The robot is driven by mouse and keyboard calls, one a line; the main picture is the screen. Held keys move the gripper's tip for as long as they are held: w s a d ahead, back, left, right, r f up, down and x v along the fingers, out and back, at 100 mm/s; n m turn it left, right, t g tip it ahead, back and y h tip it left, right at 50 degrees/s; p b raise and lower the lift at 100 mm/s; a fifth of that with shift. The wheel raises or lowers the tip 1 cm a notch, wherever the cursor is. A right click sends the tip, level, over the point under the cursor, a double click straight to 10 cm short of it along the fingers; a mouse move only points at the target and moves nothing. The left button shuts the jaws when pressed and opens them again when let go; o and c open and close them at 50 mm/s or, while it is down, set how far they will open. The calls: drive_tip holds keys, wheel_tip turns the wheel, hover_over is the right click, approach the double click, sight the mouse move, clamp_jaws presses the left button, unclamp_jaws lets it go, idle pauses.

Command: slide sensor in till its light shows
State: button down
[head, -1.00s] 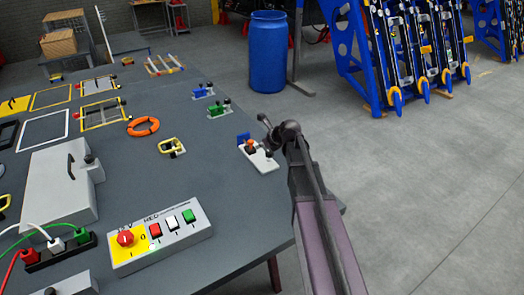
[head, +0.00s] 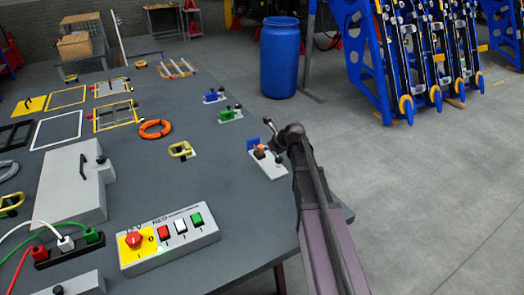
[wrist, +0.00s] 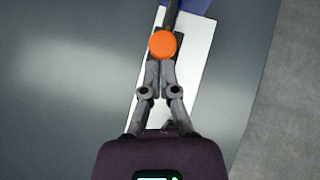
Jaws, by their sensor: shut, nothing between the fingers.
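The orange-ended piece, likely the sensor, (head: 259,151) stands on a white plate (head: 271,168) near the table's right edge, beside a blue upright part (head: 252,142). In the wrist view its round orange end (wrist: 162,44) sits over the white plate (wrist: 201,48), with a blue part (wrist: 190,5) at the top. My gripper (wrist: 159,64) is shut and empty. Its tips are just below the orange end in that view; I cannot tell whether they touch it. The fingers hide part of the plate and the dark parts under them. I can make out no lit light on the sensor.
A control box (head: 170,240) with a red knob stands at the front of the table (head: 215,180). A yellow-handled fixture (head: 182,150), an orange ring (head: 155,129) and green (head: 230,113) and blue (head: 214,96) fixtures lie further back. Open floor is at right.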

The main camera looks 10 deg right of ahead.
drive_tip(key=shift+s+d, duration=0.4)
drive_tip(key=shift+s, duration=0.25)
drive_tip(key=shift+s+d, duration=0.65)
drive_tip(key=shift+s, duration=0.25)
drive_tip(key=shift+p+v, duration=0.85)
drive_tip(key=shift+v, duration=0.35)
drive_tip(key=p+v, duration=0.5)
drive_tip(key=v, duration=0.2)
drive_tip(key=shift+s+d+r, duration=0.2)
drive_tip(key=shift+s+d, duration=0.05)
